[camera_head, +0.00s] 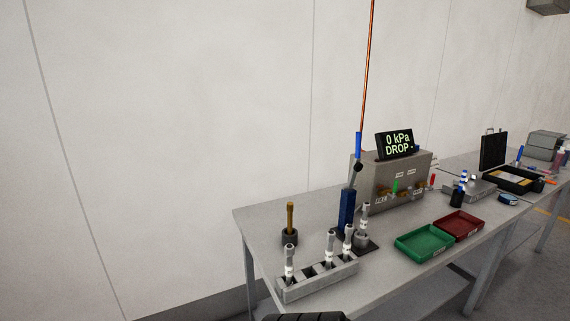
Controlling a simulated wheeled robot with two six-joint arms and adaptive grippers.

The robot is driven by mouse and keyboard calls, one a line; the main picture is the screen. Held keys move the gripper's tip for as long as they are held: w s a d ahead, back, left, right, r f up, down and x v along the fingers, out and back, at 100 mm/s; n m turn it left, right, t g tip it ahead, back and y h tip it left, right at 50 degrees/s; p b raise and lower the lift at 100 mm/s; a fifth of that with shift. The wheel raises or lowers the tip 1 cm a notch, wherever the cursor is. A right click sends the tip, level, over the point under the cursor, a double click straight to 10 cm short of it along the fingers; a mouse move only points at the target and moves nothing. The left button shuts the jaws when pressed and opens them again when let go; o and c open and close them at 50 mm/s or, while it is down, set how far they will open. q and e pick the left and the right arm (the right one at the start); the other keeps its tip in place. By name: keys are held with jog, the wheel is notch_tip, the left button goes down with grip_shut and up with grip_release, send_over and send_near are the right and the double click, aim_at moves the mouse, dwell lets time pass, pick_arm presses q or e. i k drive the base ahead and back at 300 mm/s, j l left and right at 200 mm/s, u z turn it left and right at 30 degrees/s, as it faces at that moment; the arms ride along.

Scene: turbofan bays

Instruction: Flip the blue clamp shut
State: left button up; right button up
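The blue clamp (347,212) stands upright on a dark base on the workbench, left of the grey test box. Its blue handle (358,145) points almost straight up above a dark pivot. A grey and white probe-like part (364,220) stands in a round holder on the same base. Neither gripper can be made out. A dark ribbed shape at the bottom edge may be part of me.
The grey test box (412,172) carries a display (394,145) reading "0 kPa DROP". A rack (318,280) holding similar parts, a brown-handled tool (290,218), a green tray (424,254) and a red tray (478,229) share the workbench (262,222).

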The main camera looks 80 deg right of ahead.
aim_at(357, 166)
jog(key=i+z, duration=0.75)
jog(key=i+j+z, duration=0.1)
jog(key=z, duration=0.3)
jog(key=i+j, duration=0.05)
